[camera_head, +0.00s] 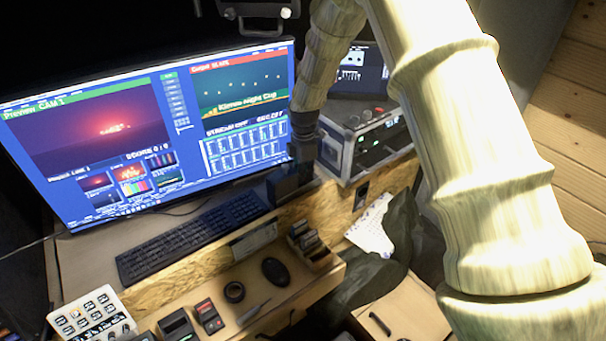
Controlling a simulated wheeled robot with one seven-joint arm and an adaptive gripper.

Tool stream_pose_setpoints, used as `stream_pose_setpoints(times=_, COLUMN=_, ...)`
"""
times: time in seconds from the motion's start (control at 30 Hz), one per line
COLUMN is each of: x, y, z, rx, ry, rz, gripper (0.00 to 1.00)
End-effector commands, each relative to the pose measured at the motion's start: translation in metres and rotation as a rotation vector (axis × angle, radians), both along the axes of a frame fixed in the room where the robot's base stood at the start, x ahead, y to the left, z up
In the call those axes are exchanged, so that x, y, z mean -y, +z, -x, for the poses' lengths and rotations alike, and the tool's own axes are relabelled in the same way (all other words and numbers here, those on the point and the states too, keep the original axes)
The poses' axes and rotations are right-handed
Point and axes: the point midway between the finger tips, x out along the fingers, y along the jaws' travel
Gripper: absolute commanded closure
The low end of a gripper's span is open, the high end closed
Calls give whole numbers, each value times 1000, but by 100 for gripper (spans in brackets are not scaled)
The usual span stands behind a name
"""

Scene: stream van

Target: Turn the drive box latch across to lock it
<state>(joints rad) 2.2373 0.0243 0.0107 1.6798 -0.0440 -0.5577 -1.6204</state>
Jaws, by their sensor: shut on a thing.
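My gripper (303,152) is a small dark shape at the end of my pale arm, in front of the right edge of the large monitor. It points down at a small dark box (290,189), which appears to be the drive box, on the desk by the monitor's lower right corner. My gripper is shut on a part at the top of this box, which seems to be the latch. The latch and my fingertips are too dark and small to make out, so I cannot tell which way the latch is turned.
The monitor (90,130) stands close on the left, with a keyboard (190,238) before it. A rack unit (372,145) stands close on the right. A mouse (275,271), a tape roll (234,292) and small devices lie on the lower shelf in front.

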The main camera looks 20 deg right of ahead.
Motion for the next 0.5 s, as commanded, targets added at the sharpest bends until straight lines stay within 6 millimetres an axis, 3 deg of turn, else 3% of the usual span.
stream_pose_setpoints(times=0.5, x=1, y=-1, z=5, rx=-2, ry=-240, rz=2, gripper=100)
